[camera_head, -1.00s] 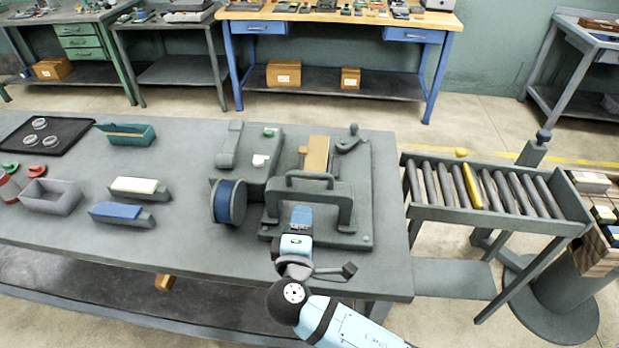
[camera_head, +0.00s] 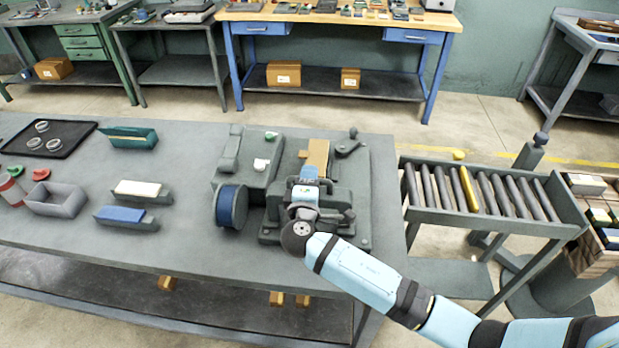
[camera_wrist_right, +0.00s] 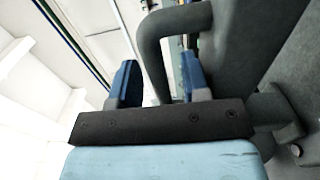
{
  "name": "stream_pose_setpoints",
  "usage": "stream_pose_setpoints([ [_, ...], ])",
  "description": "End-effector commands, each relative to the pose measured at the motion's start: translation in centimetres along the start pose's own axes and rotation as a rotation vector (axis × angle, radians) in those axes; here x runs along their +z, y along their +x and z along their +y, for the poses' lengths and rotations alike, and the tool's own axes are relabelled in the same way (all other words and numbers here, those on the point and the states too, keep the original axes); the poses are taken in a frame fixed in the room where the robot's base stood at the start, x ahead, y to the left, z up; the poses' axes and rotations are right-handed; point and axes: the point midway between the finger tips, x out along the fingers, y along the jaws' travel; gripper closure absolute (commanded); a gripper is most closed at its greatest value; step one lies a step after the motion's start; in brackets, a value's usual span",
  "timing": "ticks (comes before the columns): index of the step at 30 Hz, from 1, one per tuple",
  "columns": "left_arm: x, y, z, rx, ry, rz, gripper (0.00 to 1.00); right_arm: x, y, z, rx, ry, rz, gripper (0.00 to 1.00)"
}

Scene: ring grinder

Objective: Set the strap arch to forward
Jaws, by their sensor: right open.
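The strap arch (camera_head: 340,195) is a dark grey bridge with a bar handle on the grinder's base plate (camera_head: 372,225). It is mostly hidden behind my right arm in the head view, so its exact tilt is hard to tell. My right gripper (camera_head: 308,174) is over the arch at its handle. In the right wrist view, the open blue fingers (camera_wrist_right: 158,78) stand on either side of the grey handle bar (camera_wrist_right: 152,45), with gaps. My left gripper is not in view.
A blue-faced wheel (camera_head: 232,205) stands left of the arch. An orange-tan block (camera_head: 317,152) and a crank-like lever (camera_head: 347,145) are behind it. A roller conveyor (camera_head: 490,195) stands right of the table.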

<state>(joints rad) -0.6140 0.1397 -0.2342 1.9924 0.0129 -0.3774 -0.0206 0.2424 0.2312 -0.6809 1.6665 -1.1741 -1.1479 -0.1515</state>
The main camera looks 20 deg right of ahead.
Motion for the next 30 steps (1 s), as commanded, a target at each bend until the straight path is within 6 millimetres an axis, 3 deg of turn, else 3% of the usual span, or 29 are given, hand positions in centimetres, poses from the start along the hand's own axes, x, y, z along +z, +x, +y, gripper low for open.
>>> stream_pose_setpoints([
  [7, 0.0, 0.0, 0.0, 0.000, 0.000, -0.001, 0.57, 0.0, 0.1, 0.0, 0.000, 0.000, 0.000, 0.57],
  [13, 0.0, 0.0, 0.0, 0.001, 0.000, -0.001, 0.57, 0.0, 0.1, 0.0, 0.000, 0.000, 0.000, 1.00],
  [23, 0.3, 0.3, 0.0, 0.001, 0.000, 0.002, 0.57, 0.1, 1.1, -0.1, 0.002, 0.000, -0.003, 1.00],
  [30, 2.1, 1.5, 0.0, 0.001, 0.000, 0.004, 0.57, 0.1, 6.1, -0.3, 0.005, 0.001, -0.004, 1.00],
])
